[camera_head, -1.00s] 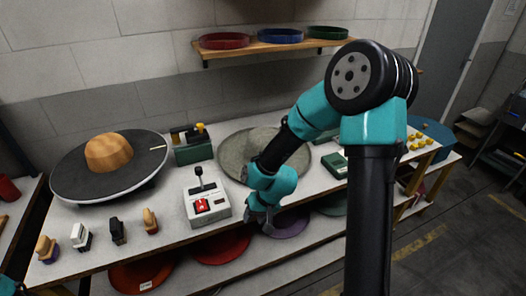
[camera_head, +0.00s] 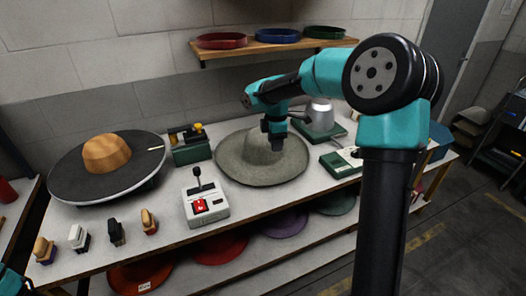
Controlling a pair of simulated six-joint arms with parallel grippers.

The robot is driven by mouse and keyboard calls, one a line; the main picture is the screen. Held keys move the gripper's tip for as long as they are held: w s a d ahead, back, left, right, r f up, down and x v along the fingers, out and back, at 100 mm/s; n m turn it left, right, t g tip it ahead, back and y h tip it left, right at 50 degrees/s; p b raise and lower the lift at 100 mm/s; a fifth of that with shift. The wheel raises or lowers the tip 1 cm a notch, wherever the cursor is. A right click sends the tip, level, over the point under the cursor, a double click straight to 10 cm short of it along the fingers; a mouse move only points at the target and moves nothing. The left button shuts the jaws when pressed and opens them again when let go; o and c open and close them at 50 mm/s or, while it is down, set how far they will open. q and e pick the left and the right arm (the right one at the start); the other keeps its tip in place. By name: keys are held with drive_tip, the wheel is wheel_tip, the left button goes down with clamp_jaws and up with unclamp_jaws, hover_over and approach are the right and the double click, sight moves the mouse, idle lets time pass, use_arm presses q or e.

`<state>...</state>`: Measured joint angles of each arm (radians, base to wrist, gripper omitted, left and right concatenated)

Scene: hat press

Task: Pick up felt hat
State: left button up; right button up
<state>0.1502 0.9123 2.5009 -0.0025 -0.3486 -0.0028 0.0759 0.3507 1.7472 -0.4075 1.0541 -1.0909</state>
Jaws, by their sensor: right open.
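A grey-green felt hat (camera_head: 238,165) with a wide brim lies on the table in the middle of the view. My right gripper (camera_head: 276,145) points down over the right part of the hat's crown, and its fingertips are at or close to the felt. It is open; whether it touches the felt I cannot tell. The gripper covers part of the crown. Of my left arm only a small teal piece shows at the lower left corner, and its gripper is not in view.
A dark round platform with a wooden block (camera_head: 106,153) stands at the left. A control box (camera_head: 206,205) with a lever and red button sits in front of the hat. A green box (camera_head: 190,147), a metal-topped device (camera_head: 320,118) and several small brushes (camera_head: 115,232) are also on the table.

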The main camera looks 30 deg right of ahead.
wheel_tip(320, 180, down, 12)
drive_tip(key=shift+f, duration=0.1)
idle(0.6)
drive_tip(key=shift+a+f, duration=0.1)
drive_tip(key=shift+a+f, duration=0.2)
drive_tip(key=shift+f, duration=2.35)
drive_tip(key=shift+c, duration=0.2)
clamp_jaws()
